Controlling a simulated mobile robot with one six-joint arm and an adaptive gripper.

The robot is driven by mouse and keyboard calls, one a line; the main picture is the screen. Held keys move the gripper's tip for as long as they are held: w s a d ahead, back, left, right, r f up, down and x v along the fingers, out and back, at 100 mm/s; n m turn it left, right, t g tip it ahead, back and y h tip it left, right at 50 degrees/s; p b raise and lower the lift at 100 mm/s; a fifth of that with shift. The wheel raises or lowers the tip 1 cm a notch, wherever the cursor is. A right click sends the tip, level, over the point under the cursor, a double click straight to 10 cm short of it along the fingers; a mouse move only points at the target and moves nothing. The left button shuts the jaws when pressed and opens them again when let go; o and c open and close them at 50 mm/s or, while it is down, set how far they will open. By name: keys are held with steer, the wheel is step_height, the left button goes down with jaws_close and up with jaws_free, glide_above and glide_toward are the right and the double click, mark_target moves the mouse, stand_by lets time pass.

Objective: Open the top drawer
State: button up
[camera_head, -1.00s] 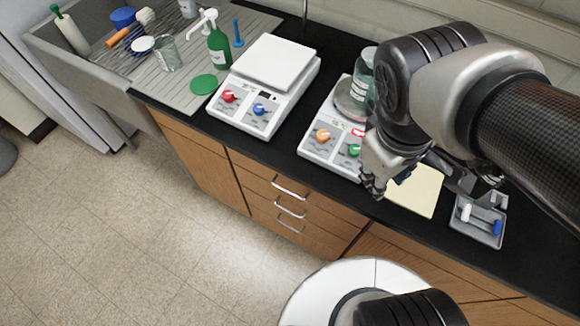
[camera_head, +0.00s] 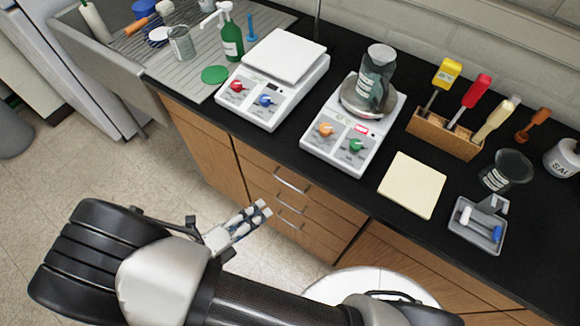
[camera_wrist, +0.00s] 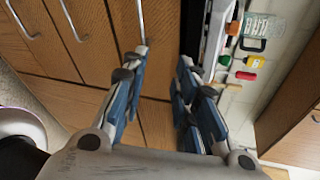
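The top drawer (camera_head: 270,177) is a wooden front under the black counter, flush with the cabinet. Its curved silver handle (camera_head: 291,180) is the uppermost of three. In the wrist view the picture is turned sideways, and the top handle (camera_wrist: 141,18) is the one nearest the counter. My gripper (camera_head: 263,208) is in front of the drawers, below and left of the top handle in the head view. In the wrist view my gripper (camera_wrist: 163,65) shows its blue-padded fingers spread with nothing between them. It appears apart from the handle.
Two lower drawers with handles (camera_head: 290,202) (camera_head: 290,223) sit beneath the top drawer. The floor (camera_head: 110,175) left of the cabinet is clear.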

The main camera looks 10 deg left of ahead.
step_height(320, 180, down, 4)
steer(key=s+a+f+n+t+y, duration=0.1)
steer(key=s+a+n+t+y, duration=0.15)
steer(key=n, duration=0.25)
steer(key=d+b+x, duration=0.1)
steer(key=b+x, duration=0.2)
steer(key=x, duration=1.4)
steer(key=shift+s+d, duration=0.2)
steer(key=shift+r, duration=0.15)
jaws_close()
